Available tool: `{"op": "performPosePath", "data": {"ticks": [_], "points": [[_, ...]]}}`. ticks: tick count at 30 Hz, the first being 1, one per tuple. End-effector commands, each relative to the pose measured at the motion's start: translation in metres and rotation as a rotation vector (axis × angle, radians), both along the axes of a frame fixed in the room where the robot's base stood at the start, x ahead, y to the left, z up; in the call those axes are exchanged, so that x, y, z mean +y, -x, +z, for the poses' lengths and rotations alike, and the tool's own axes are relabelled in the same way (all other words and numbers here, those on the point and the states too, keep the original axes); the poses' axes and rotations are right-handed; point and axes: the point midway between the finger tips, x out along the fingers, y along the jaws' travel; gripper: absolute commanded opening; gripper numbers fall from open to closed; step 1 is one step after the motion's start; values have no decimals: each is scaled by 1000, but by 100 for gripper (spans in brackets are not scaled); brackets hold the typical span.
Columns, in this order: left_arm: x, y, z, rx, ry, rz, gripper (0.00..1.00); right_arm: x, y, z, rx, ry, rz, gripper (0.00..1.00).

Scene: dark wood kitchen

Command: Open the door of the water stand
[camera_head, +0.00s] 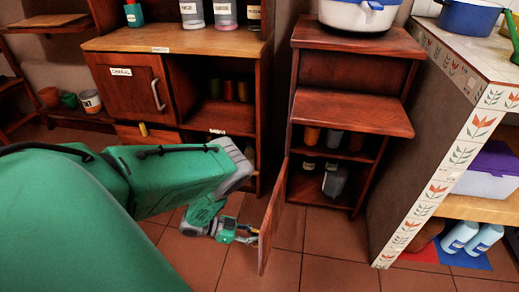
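The water stand (352,112) is a narrow red-brown wooden cabinet right of centre, with a white and blue container (358,12) on top. Its door (271,222) stands swung well out from the left side of the lower compartment and shows nearly edge-on. Inside the open compartment are several cups and jars on two levels. My green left arm comes in from the left, and my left gripper (246,233) is low, at the outer face of the door near its free edge. The fingertips are small and partly unclear, so I cannot tell whether they hold the handle. My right gripper is not in view.
A wooden cabinet (175,42) with a labelled door and jars stands behind my arm to the left. A tiled counter (468,50) with pots and a purple-lidded box (489,174) stands on the right. Clear tiled floor (335,240) lies in front of the water stand.

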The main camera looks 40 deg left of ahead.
Motion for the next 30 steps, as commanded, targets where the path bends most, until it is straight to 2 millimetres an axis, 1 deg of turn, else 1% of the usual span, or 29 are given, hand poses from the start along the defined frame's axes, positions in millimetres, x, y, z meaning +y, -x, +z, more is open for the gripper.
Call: {"op": "performPosePath", "data": {"ticks": [1,7,18,19,20,30], "points": [[3,5,-2,10,1,-1,0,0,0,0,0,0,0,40],[7,7,-3,13,5,-1,0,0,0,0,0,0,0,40],[7,8,-3,16,5,-2,0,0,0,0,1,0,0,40],[7,8,-3,16,5,-2,11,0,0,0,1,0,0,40],[7,8,-3,16,5,-2,19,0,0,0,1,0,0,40],[9,5,-1,7,5,-1,19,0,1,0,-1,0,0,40]]}}
